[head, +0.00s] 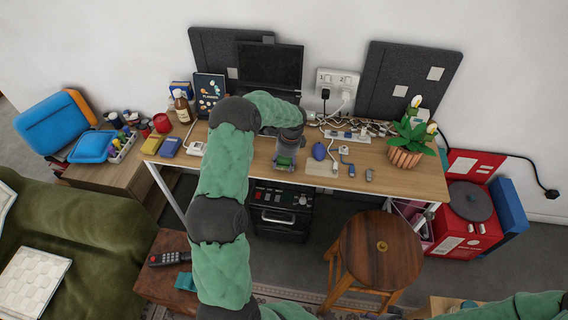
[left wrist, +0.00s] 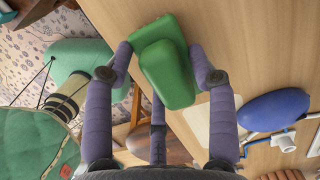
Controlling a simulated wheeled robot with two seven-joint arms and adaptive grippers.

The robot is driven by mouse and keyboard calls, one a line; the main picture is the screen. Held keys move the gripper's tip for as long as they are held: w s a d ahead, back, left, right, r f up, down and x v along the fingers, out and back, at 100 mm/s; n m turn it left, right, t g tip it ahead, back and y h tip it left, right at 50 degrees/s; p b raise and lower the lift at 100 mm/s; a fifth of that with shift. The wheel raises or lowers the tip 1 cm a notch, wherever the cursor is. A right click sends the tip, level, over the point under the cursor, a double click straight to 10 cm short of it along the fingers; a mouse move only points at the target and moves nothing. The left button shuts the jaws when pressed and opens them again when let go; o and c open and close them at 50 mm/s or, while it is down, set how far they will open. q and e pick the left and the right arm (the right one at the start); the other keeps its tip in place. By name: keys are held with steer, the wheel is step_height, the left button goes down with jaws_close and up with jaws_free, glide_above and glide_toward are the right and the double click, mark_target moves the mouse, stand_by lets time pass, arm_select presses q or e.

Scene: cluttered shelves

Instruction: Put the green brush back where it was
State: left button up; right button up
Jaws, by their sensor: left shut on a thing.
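The green brush (head: 284,160) is at the front edge of the desk, left of the blue oval object. In the left wrist view the green brush (left wrist: 165,65) sits between the purple fingers of my left gripper (left wrist: 168,62). My left gripper (head: 287,155) is shut on it, coming down over the desk (head: 330,180). The brush's underside is hidden, and I cannot tell whether it touches the desk top. My right gripper is not in view; only part of my right arm shows at the lower right.
A blue oval object (head: 319,151) and small grey and white items lie just right of the brush. A pale flat pad (head: 321,168) lies beside it. A laptop (head: 270,65), power strip (head: 347,136) and potted plant (head: 408,145) stand further back or right. A wooden stool (head: 380,250) stands in front.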

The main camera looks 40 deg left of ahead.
arm_select(q)
steer(key=shift+r, duration=0.15)
steer(key=o, duration=1.2)
steer(key=shift+f, duration=0.2)
steer(key=shift+o, duration=0.2)
